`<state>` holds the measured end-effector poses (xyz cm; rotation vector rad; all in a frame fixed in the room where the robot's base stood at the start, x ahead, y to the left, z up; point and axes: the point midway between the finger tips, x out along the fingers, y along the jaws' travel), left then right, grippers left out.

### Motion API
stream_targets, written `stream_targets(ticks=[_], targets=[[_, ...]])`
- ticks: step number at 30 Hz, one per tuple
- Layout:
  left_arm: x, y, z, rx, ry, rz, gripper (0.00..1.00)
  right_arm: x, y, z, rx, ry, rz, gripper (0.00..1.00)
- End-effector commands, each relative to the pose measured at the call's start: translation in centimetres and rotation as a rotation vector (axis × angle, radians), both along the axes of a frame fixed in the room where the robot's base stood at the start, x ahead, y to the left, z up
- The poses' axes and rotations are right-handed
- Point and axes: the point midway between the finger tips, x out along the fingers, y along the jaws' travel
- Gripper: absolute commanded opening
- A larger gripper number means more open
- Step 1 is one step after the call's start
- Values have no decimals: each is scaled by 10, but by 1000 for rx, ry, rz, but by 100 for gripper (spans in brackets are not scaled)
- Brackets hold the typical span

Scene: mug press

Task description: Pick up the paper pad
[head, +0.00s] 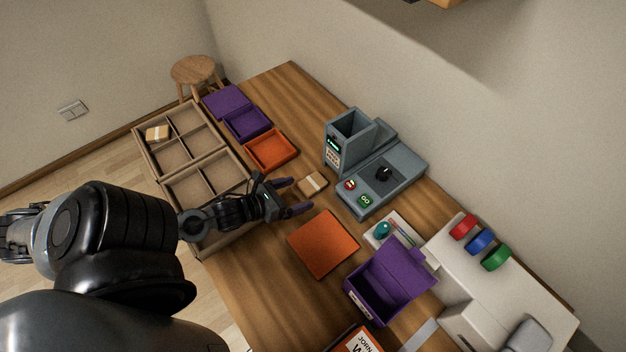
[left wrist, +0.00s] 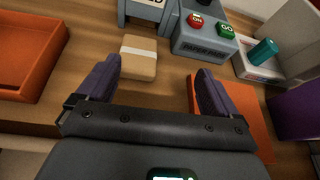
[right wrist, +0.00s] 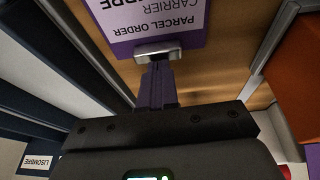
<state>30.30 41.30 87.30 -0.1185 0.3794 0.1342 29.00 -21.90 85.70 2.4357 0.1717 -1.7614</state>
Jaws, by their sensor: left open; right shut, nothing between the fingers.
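The paper pad (head: 312,185) is a small tan block with a paler band. It lies flat on the wooden table in front of the grey machine. My left gripper (head: 290,196) is open and empty, just left of the pad in the head view. In the left wrist view the pad (left wrist: 139,58) lies beyond the fingertips, closer to the left finger. A similar banded block (head: 157,133) sits in a compartment of the wooden divided tray. My right gripper (right wrist: 157,85) shows only in the right wrist view, shut and empty near a metal clip on a purple-edged order sheet.
The grey machine (head: 375,170), with red and green buttons, stands behind the pad. An orange sheet or panel (head: 323,244) and open purple box (head: 388,284) lie nearer. An orange tray (head: 270,150) is left of the pad. Bare table surrounds the pad.

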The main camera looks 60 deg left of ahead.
Motion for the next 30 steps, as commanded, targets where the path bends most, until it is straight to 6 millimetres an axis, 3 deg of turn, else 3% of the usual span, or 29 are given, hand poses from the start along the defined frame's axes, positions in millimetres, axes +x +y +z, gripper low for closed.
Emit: stream_targets(ticks=[7, 16, 30], targets=[[7, 23, -6, 91, 17, 39, 94, -1, 0, 0, 3, -3, -2, 0], [39, 29, -19, 90, 18, 40, 94, -5, 2, 1, 9, 13, -6, 0], [62, 33, -28, 88, 18, 40, 94, -4, 2, 10, 8, 10, -5, 0]])
